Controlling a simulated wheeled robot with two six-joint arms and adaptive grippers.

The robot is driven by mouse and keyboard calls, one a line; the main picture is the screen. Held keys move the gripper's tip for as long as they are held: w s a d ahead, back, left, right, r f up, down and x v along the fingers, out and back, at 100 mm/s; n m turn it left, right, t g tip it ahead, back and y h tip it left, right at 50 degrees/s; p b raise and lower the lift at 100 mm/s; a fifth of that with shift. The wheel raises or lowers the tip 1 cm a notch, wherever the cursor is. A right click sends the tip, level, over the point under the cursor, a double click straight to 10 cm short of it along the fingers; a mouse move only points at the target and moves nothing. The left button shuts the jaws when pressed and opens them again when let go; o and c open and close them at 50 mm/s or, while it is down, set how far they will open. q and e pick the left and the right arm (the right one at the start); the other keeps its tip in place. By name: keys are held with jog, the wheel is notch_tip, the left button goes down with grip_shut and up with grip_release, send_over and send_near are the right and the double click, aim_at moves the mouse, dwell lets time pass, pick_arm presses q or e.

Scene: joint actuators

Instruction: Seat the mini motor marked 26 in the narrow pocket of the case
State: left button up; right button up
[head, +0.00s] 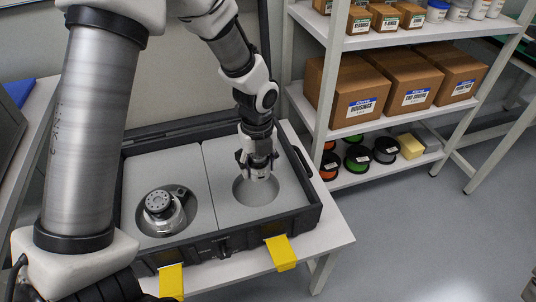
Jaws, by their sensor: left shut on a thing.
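The open black case (222,243) lies on a white table, with grey foam in two halves. The round pocket (254,194) in the right half is the narrower one. My left gripper (258,166) points down over the back of this pocket, shut on a small silvery motor (260,173). The gripper hides most of the motor, and no number is readable. I cannot tell how far the motor reaches into the pocket. A larger silver and black actuator (158,204) sits in the wider left pocket (147,228). My right gripper is not in view.
Two yellow latches (281,253) stick out at the case's front. The raised lid stands behind the case. A white shelf rack (380,175) with cardboard boxes (352,97) and spools (357,158) stands to the right. The floor at right is clear.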

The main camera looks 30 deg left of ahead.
aim_at(259, 202)
pick_arm(q)
jog(key=shift+s+f+b, duration=0.35)
jog(key=shift+f+b, duration=0.1)
jog(key=shift+b, duration=0.2)
jog(key=shift+w+f+b, duration=0.1)
jog(key=shift+f+b, duration=2.4)
jog(key=shift+f, duration=0.4)
jog(key=shift+f, duration=0.3)
jog(key=shift+f+b, duration=0.75)
jog(key=shift+f, duration=1.3)
jog(key=o, duration=1.2)
